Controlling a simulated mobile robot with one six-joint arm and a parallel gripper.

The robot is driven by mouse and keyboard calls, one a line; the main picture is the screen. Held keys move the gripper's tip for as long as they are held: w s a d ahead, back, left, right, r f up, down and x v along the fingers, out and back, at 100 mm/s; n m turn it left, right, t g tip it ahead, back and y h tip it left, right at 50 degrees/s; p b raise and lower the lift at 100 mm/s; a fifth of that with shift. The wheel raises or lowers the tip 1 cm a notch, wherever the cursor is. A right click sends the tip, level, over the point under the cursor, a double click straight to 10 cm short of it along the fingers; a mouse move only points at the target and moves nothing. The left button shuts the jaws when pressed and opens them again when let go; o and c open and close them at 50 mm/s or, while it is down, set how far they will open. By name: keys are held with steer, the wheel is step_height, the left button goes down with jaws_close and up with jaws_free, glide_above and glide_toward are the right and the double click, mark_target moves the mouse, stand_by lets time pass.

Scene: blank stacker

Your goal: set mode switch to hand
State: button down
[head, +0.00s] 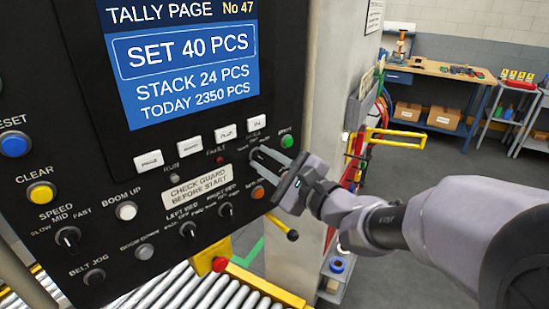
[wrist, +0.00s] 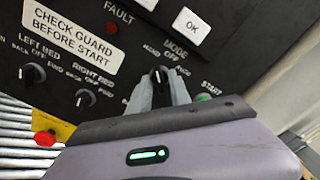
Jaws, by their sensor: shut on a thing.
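The mode switch (wrist: 159,75) is a small black rotary knob under the MODE label in the wrist view, with smaller position lettering above it. My gripper (wrist: 160,86) has its two grey fingers on either side of the knob and is shut on it. The knob looks roughly upright, but its exact setting is hard to read. In the head view my gripper (head: 264,157) reaches in from the right to the panel's right side, and its fingers hide most of the switch.
The panel has a green start button (head: 286,141) close to my fingers, an orange button (head: 258,192) below and white keys (head: 190,145) to the left. Other black knobs (head: 225,210) sit lower. A roller conveyor (head: 215,292) runs below; a workbench (head: 440,69) stands far back.

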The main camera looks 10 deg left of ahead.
stand_by(0.4)
steer(key=c, duration=1.5)
jaws_free()
steer(key=v, duration=1.7)
steer(key=shift+p, duration=0.35)
steer(key=shift+s, duration=0.2)
